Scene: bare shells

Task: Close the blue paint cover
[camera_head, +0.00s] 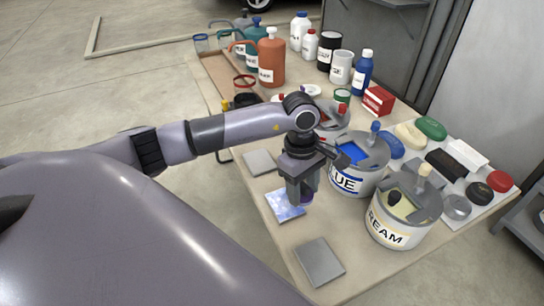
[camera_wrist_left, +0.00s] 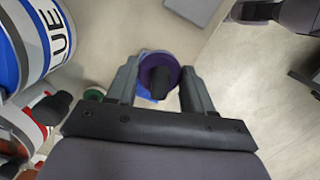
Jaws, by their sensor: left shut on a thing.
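The blue paint can (camera_head: 347,182), labelled "BLUE", stands on the table right of my left gripper (camera_head: 300,196). Its grey top has an opening showing blue paint (camera_head: 352,153), and a blue knob (camera_head: 375,127) stands at its back edge. My left gripper points down beside the can, shut on a purple round piece (camera_head: 308,197). In the left wrist view this purple piece (camera_wrist_left: 154,66) with a dark knob sits between the gripper's fingers (camera_wrist_left: 160,88). The can (camera_wrist_left: 30,45) shows at the left there. My right gripper is not in view.
The cream can (camera_head: 402,222) stands in front right of the blue can, and a red-marked can (camera_head: 332,119) behind it. A blotchy blue tile (camera_head: 284,206) lies under the gripper, and a grey plate (camera_head: 319,262) nearer.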

